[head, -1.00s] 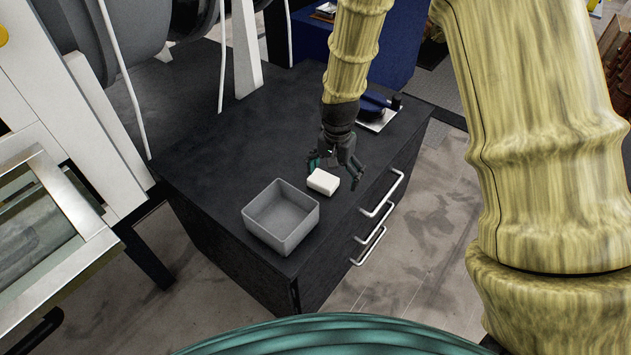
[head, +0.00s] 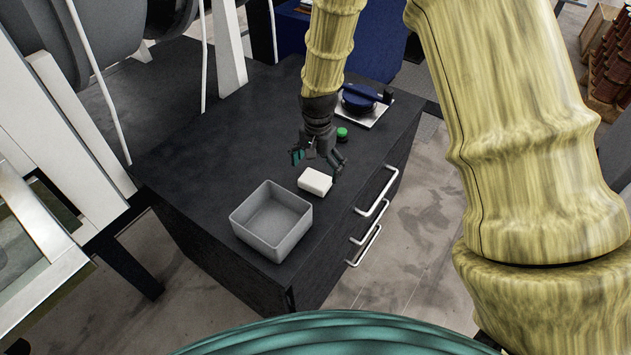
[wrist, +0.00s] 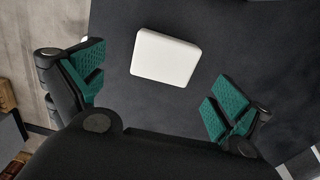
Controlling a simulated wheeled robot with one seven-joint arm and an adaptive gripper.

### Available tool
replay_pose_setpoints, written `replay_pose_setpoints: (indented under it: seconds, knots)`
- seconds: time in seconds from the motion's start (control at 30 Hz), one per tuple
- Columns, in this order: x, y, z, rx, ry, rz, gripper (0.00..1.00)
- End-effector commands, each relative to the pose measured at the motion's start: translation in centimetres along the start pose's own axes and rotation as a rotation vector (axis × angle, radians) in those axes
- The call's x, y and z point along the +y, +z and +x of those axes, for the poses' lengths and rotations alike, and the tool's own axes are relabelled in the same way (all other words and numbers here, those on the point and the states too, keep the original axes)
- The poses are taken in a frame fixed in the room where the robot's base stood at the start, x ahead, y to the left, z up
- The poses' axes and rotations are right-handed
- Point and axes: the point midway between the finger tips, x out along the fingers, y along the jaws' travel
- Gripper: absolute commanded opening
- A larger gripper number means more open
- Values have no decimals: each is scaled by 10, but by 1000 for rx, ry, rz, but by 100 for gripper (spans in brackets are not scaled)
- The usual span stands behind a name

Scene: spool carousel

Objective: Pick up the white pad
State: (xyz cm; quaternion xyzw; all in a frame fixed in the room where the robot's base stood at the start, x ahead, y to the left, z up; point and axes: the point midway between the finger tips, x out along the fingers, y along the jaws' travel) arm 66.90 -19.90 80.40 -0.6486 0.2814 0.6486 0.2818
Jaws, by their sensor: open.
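The white pad (head: 315,181) is a small rounded block lying flat on the dark cabinet top, just right of a grey bin. In the wrist view the pad (wrist: 165,57) lies beyond the fingertips, roughly centred between them and slightly turned. My gripper (head: 318,160) is open and empty above and behind the pad in the head view. In the wrist view its green-padded fingers (wrist: 152,98) are spread wider than the pad and do not touch it.
The open grey bin (head: 240,226) stands close left of the pad. A green-topped item (head: 342,134) and a blue device on a pale plate (head: 374,112) are behind the gripper. The cabinet top (head: 215,150) is clear at left. Drawer handles (head: 377,191) project from its right side.

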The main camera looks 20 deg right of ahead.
Motion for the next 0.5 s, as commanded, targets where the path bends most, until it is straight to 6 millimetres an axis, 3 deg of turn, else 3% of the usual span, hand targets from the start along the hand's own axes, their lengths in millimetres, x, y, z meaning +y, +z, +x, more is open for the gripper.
replay_pose_setpoints:
  seconds: [0.5]
  knots:
    - [-4, 2, 45, -1, 1, 2, 100]
